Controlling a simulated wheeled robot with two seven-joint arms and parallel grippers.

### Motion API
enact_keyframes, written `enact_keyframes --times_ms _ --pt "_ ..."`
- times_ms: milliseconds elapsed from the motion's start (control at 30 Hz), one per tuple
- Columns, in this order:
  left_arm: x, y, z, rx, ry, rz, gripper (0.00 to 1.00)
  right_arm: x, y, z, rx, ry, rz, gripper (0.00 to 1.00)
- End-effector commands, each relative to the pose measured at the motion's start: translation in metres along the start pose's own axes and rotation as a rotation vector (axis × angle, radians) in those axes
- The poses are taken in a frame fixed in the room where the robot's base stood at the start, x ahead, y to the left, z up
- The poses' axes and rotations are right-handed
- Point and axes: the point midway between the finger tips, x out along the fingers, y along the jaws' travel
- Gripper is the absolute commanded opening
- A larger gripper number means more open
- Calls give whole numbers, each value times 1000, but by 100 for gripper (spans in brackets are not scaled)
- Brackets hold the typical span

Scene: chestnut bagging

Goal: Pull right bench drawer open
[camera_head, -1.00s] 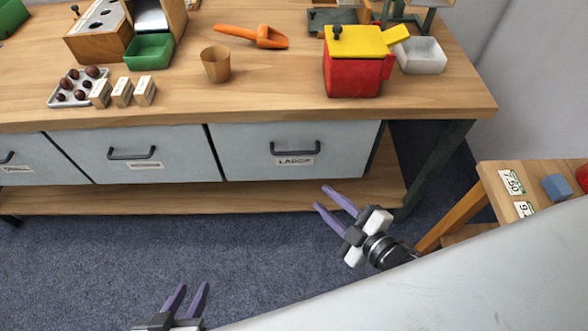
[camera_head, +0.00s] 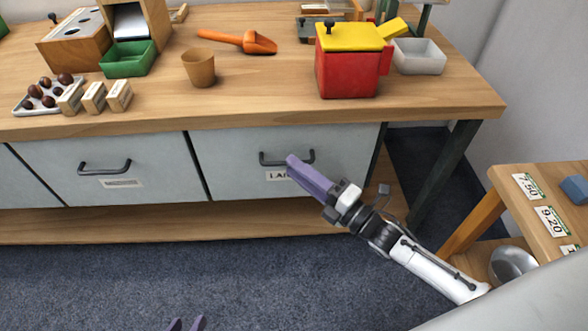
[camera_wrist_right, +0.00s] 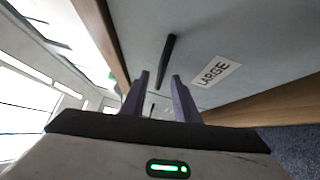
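The right bench drawer (camera_head: 240,170) has a pale grey front with a LARGE label and sits flush with its neighbour, shut. Its dark bar handle (camera_head: 268,161) is partly hidden behind my right gripper (camera_head: 292,162) in the head view. In the right wrist view the handle (camera_wrist_right: 166,60) lies just ahead of the gripper (camera_wrist_right: 160,77), in line with the gap between its purple fingers. The fingers are apart; I cannot tell whether they touch the handle.
The bench top (camera_head: 440,105) above holds a red box with a yellow lid (camera_head: 347,75), a cup (camera_head: 198,68) and an orange scoop (camera_head: 245,40). A side table (camera_head: 510,200) with price cards stands at the right. The floor in front of the drawers is clear.

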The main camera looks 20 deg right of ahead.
Motion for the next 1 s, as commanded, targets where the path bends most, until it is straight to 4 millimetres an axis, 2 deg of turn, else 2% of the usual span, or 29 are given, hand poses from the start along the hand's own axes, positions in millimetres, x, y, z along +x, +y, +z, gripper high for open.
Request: enact_keyframes --times_ms 133,433,467,600,1000 --pt "2 3 0 4 -6 9 31 12 0 0 1 0 0 28" --pt "2 3 -8 10 5 10 31 14 0 0 1 0 -1 28" --pt "2 3 -9 11 6 10 31 14 0 0 2 0 -1 25" --pt "2 3 -9 11 7 10 31 14 0 0 2 0 -1 1" --pt "0 1 -6 8 4 4 31 13 2 -6 3 3 -1 0"
